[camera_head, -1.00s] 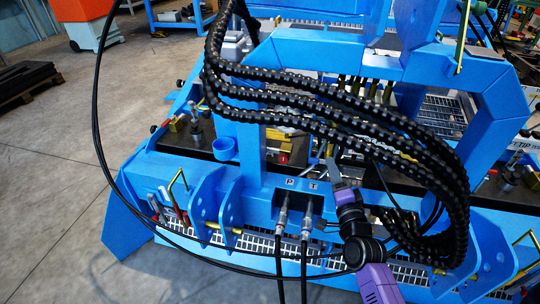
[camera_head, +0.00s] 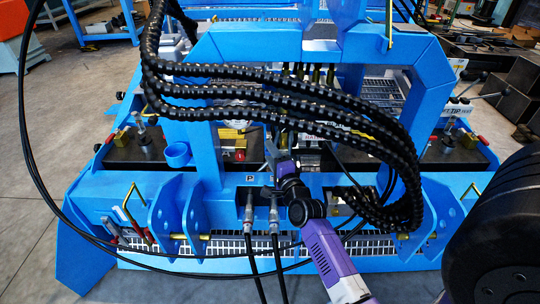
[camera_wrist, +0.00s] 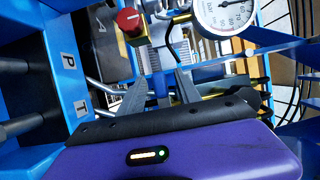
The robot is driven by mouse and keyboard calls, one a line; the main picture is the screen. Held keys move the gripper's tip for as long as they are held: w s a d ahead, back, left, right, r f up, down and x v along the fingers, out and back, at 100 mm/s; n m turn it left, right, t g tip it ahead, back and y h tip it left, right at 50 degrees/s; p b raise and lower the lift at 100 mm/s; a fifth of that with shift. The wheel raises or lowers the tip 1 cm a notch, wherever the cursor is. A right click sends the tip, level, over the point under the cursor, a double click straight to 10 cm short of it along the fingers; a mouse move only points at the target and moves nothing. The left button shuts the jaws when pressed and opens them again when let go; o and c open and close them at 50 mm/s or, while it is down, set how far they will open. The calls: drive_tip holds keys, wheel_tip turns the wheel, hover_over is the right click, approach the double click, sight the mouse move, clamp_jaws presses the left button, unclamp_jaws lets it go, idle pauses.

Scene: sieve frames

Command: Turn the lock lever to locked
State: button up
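Bare metal rods (camera_wrist: 97,97) show beside the left finger. I cannot tell for sure which part is the lock lever or how it is set. In the head view, a yellow block with a red part (camera_head: 239,154) sits left of my gripper.
A pressure gauge (camera_wrist: 226,14) is at the top of the wrist view. Thick ribbed black hoses (camera_head: 290,98) arch over my arm. Two hose couplings (camera_head: 273,214) stand below the ports. A large black tyre (camera_head: 495,225) fills the lower right. Open floor (camera_head: 35,190) lies left.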

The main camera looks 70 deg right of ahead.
drive_tip(key=shift+w+d, duration=0.2)
clamp_jaws()
